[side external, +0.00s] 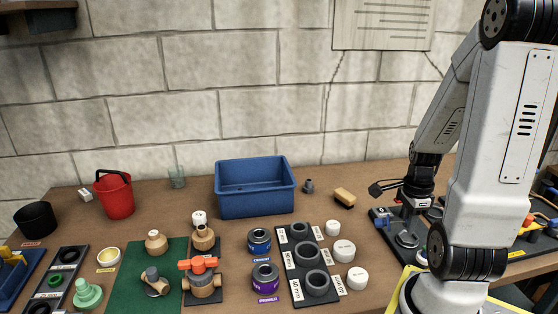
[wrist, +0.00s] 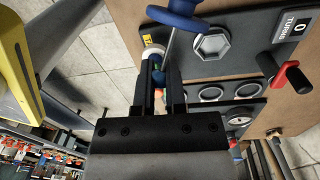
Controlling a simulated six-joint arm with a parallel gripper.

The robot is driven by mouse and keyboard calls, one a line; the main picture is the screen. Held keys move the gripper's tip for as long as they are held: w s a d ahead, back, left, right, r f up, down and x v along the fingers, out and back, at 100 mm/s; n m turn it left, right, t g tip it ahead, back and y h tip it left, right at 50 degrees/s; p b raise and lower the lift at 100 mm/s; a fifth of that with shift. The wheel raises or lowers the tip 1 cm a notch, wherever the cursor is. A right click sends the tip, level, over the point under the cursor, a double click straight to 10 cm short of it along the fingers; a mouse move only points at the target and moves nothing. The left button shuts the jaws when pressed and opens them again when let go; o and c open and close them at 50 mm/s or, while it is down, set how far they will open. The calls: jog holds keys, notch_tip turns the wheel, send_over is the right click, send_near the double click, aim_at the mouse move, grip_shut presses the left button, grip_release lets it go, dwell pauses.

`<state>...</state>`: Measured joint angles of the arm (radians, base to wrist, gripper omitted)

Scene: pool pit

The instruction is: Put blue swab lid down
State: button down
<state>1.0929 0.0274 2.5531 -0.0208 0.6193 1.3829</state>
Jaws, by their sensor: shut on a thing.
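My gripper (wrist: 160,82) is shut on a small blue thing, the blue swab lid (wrist: 158,77), of which only a sliver shows between the dark fingers in the wrist view. A white round rim (wrist: 153,54) is just beyond the fingertips, beside a yellow tag; I cannot tell whether the lid touches it. In the side view my gripper (side external: 410,222) points down over the dark panel at the right, and my arm hides much of it. The lid cannot be made out there. A white round piece (side external: 421,258) shows partly behind my arm.
A blue handwheel (wrist: 180,12) stands close to my fingers, above a dark panel with a hexagonal fitting (wrist: 212,43). A red lever (wrist: 292,78) is farther right. In the side view, a blue bin (side external: 255,206) and white caps (side external: 343,250) stand to the left.

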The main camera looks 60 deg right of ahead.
jog(key=w+a+n, duration=0.3)
jog(key=w+n, duration=0.5)
jog(key=w, duration=0.1)
jog(key=w+a+n, duration=0.2)
jog(key=w+n, duration=0.5)
jog(key=w, duration=0.1)
jog(key=w+a+f+n, duration=0.1)
jog(key=w+a+n, duration=0.4)
jog(key=a, duration=0.3)
jog(key=w+a+f+n+h, duration=0.1)
jog(key=w+a+n, duration=0.5)
jog(key=a+n, duration=0.2)
jog(key=shift+w, duration=0.3)
jog(key=shift+d+r, duration=0.1)
jog(key=shift+d, duration=0.05)
